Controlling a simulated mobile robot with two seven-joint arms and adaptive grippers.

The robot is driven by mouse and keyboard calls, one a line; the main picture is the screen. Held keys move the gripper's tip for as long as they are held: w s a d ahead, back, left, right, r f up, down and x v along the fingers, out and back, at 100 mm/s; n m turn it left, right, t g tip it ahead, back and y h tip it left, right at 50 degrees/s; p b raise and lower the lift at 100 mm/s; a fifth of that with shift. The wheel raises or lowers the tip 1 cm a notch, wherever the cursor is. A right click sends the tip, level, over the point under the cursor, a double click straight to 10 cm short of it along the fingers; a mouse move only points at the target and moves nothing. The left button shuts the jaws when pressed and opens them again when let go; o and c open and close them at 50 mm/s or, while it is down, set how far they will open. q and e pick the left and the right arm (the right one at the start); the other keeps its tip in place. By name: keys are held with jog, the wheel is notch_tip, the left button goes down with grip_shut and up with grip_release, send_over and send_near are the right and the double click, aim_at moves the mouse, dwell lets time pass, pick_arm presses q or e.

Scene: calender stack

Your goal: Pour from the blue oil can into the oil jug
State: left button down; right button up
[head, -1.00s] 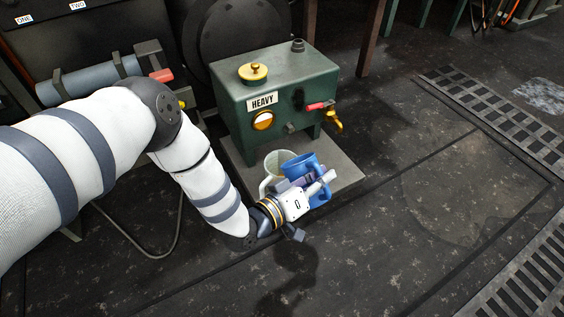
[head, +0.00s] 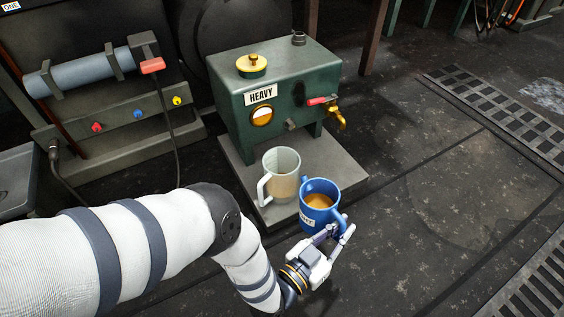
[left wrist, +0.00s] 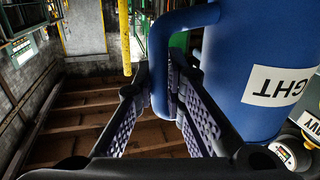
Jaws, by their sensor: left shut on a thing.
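The blue oil can (head: 313,217) is upright, with amber oil showing inside its open top and a white label on its side. My left gripper (head: 337,238) is shut on the can's handle at the front right of the can. In the left wrist view the fingers (left wrist: 158,105) sit on both sides of the blue handle, and the can's body (left wrist: 255,60) fills the right side with a label ending in "GHT". The pale translucent oil jug (head: 284,182) stands upright on the grey slab, left of and behind the can. Its lower part looks tan. My right gripper is not in view.
A green tank (head: 285,90) marked HEAVY, with a brass tap (head: 336,117) and red lever, stands behind the jug on the grey slab (head: 245,178). A bench with a grey cylinder (head: 85,72) is at the left.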

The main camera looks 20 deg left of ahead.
aim_at(345, 226)
pick_arm(q)
jog(key=shift+s+d+f+m, duration=0.1)
jog(key=shift+d+f+m, duration=0.05)
jog(key=shift+f+m, duration=0.2)
jog(key=shift+r+p, duration=0.3)
jog(key=shift+p, duration=0.35)
notch_tip(345, 226, up, 6)
jog(key=p, duration=0.5)
jog(key=shift+f, duration=0.35)
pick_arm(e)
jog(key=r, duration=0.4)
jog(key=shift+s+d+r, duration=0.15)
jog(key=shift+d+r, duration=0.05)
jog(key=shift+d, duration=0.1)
